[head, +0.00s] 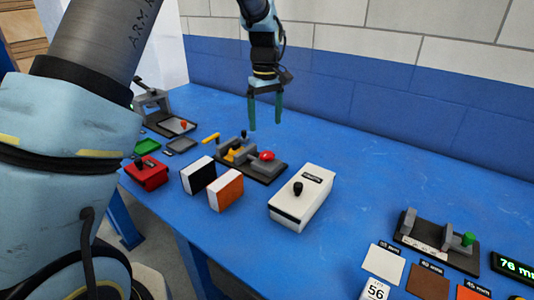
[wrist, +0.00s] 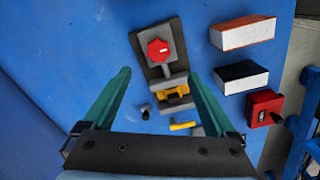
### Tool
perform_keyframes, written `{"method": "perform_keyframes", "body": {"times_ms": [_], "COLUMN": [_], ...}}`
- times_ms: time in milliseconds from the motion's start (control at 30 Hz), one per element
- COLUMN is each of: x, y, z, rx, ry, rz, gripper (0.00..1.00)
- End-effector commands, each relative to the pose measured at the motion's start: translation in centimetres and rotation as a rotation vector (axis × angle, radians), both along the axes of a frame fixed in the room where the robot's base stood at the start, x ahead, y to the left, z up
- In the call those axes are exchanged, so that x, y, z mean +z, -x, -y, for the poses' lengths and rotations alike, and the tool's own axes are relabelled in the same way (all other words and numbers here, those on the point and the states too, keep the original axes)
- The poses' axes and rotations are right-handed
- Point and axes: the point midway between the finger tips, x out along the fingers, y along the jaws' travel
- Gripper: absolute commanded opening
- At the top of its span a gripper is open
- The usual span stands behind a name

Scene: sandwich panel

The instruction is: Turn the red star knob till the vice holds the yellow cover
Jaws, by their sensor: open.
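The red star knob (head: 267,156) is at the right end of a small grey vice (head: 252,168) on the blue table; it shows from above in the wrist view (wrist: 158,50). The yellow cover (head: 236,154) is at the vice's jaws, left of the knob; in the wrist view the yellow part (wrist: 172,97) is partly hidden by a grey jaw. I cannot tell whether the jaws grip it. My gripper (head: 265,127) is open and empty, fingers pointing down, above and behind the vice. In the wrist view its fingers (wrist: 172,75) spread on either side of the vice.
A white box with a black knob (head: 303,198) stands right of the vice. Black (head: 198,176) and orange (head: 226,190) blocks and a red box (head: 147,173) stand in front and left. A yellow handle (head: 211,138) lies left.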

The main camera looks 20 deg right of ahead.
Motion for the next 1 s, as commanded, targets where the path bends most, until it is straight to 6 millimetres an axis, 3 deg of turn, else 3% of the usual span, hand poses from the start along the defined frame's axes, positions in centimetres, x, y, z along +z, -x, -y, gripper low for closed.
{"method": "perform_keyframes", "body": {"times_ms": [167, 633, 1000], "x": [-1.3, -9.2, -10.8], "y": [0.1, 0.1, 0.1], "z": [0.4, 0.3, 0.3], "rx": [0.003, 0.002, 0.002], "ry": [-0.003, -0.004, -0.001], "rz": [-0.002, -0.002, 0.001], "gripper": [0.91, 0.91, 0.91]}}
